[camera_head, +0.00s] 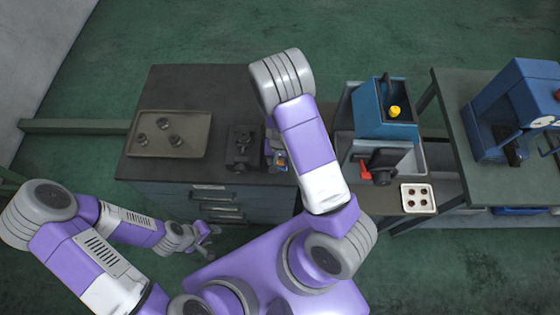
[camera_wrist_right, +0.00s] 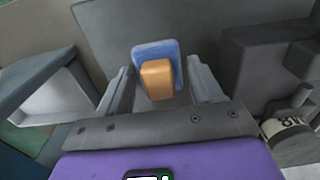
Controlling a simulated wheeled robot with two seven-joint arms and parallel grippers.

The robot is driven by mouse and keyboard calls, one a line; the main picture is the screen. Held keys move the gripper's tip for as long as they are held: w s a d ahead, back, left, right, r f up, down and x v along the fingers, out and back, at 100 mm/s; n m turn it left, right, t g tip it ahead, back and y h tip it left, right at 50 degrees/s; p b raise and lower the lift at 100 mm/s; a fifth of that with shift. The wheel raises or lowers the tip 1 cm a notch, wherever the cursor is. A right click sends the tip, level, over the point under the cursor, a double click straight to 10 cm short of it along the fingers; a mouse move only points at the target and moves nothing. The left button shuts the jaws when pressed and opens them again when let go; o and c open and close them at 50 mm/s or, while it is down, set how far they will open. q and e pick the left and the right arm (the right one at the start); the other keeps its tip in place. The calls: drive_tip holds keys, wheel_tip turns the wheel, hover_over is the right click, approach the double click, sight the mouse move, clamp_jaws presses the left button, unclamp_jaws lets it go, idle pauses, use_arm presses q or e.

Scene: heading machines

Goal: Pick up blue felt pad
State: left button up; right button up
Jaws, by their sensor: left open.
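The blue felt pad (camera_wrist_right: 140,52) shows in the right wrist view with an orange block (camera_wrist_right: 157,80) in front of it, covering its lower middle. My right gripper (camera_wrist_right: 160,76) has its two fingers spread on either side, with gaps visible beside the orange block. In the head view the right gripper (camera_head: 274,155) is over the right part of the dark bench, largely covered by my right arm. The blue and orange piece (camera_head: 281,159) shows small beside that arm. My left gripper (camera_head: 206,240) is open and empty in front of the drawers, below the bench top.
The dark bench (camera_head: 190,85) carries a tan tray (camera_head: 147,150) with several dark parts and a dark vise-like fixture (camera_head: 240,150). To the right stand a blue machine (camera_head: 370,112), a white tray (camera_head: 430,198) and a blue press (camera_head: 515,100).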

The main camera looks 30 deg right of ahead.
drive_tip(key=c, duration=0.7)
drive_tip(key=shift+r, duration=0.15)
wheel_tip(320, 180, up, 10)
drive_tip(key=shift+f+p, duration=0.1)
drive_tip(key=shift+p, duration=0.95)
